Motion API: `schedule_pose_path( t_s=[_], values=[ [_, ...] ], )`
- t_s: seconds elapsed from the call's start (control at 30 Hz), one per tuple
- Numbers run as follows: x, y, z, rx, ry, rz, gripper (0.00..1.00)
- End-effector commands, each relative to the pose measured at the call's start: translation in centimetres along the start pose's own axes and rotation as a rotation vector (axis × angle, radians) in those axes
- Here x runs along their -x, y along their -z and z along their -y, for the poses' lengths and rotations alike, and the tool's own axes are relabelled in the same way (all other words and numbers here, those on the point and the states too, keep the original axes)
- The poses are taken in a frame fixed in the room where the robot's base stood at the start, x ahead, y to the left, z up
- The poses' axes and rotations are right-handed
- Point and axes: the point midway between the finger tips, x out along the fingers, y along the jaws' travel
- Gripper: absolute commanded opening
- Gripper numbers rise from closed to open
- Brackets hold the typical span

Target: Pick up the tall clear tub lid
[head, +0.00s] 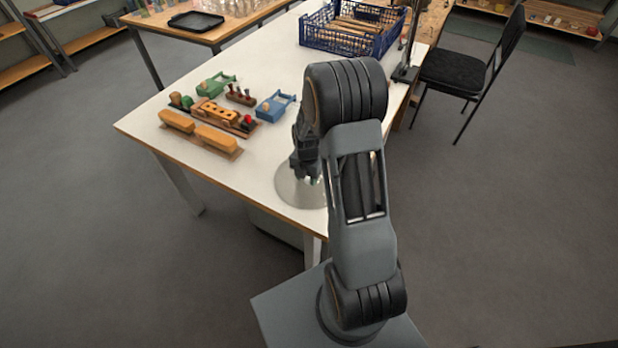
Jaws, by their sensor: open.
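A pale, see-through round shape (290,191) lies on the white table near its front corner. It looks like a clear tub lid, but whether it is the tall clear one I cannot tell. My gripper (309,178) points down over this round shape and is open. The fingertips are small and dark here, and whether they touch it I cannot tell. My arm hides the right side of the round shape.
Left on the white table (275,65) stand wooden blocks (196,131), a green holder (215,85) and a blue holder (276,106). A blue crate (345,40) stands at the back. A black chair (470,70) is at right.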

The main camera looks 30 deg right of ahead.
Motion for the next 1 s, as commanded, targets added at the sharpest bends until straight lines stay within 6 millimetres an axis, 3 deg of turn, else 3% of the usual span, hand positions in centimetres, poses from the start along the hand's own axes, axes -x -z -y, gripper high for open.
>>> schedule_pose_path(
  t_s=[0.3,0.77,1.0],
  values=[
    [-0.39,-0.02,-0.02,0.0,-0.001,0.001,0.45],
    [-0.36,-0.01,-0.01,0.0,-0.001,0.001,0.01],
    [-0.36,-0.01,-0.02,0.0,-0.001,0.001,0.0]
  ],
)
